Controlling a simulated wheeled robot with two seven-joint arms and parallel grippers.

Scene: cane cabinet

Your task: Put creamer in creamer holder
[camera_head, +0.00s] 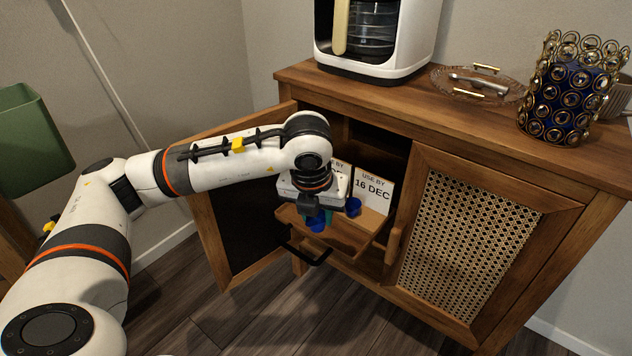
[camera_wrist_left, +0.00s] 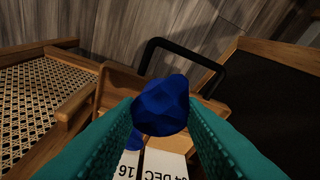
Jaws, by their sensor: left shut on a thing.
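My left gripper (camera_head: 318,218) is shut on a blue creamer (camera_wrist_left: 162,106), which sits between its teal fingertips in the left wrist view. In the head view, this creamer (camera_head: 317,224) shows at the fingertips, over the wooden creamer holder (camera_head: 345,231) in the open cabinet. I cannot tell whether it touches the holder. A second blue creamer (camera_head: 353,206) stands in the holder, to the right of the gripper. A white card (camera_head: 374,190) reading "USE BY 16 DEC" stands behind it. Another card is partly hidden by my wrist. My right gripper is not in view.
A black handle (camera_head: 308,251) sticks out at the holder's front. The left cabinet door (camera_head: 245,235) is swung open; the right cane door (camera_head: 462,245) stands at the right. A coffee machine (camera_head: 375,38), a glass tray (camera_head: 475,86) and a blue ornamented holder (camera_head: 560,100) stand on top.

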